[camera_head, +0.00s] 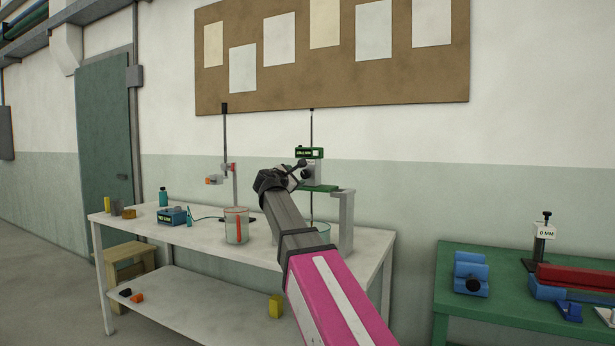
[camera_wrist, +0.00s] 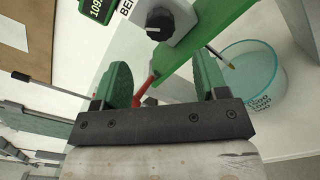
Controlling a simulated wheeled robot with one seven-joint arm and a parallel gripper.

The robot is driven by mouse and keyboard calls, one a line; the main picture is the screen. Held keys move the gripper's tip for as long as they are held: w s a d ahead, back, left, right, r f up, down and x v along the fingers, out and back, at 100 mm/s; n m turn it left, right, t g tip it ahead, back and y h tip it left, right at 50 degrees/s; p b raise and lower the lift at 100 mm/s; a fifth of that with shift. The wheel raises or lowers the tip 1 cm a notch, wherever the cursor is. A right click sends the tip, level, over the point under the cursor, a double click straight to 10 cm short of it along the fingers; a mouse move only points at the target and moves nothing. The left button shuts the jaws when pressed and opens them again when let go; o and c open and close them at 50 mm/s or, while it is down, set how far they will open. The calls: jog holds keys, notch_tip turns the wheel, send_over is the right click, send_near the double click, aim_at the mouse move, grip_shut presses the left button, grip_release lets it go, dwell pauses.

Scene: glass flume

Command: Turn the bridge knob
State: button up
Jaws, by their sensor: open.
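The bridge knob (camera_wrist: 160,22) is black and sits on a light grey box (camera_wrist: 178,25) fixed to the green bridge (camera_wrist: 215,35). In the wrist view it is beyond my fingertips, near the top edge, and not touched. My gripper (camera_wrist: 162,80) is open, with green pads apart and no object held. In the head view my gripper (camera_head: 296,172) is in front of the grey box (camera_head: 314,175) and hides part of it. The green bridge (camera_head: 318,188) reaches to a grey post (camera_head: 346,222). I cannot make out the knob clearly there.
A red rod (camera_wrist: 144,88) shows near the left finger. A green readout (camera_head: 309,153) is above the box. A clear beaker (camera_wrist: 252,75) stands under the bridge. Another beaker (camera_head: 236,227) and a stand (camera_head: 234,185) are left on the white table (camera_head: 190,246).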

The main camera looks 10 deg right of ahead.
aim_at(304, 174)
jog(key=x, duration=0.8)
jog(key=shift+w+d, duration=0.25)
jog(key=c, duration=0.9)
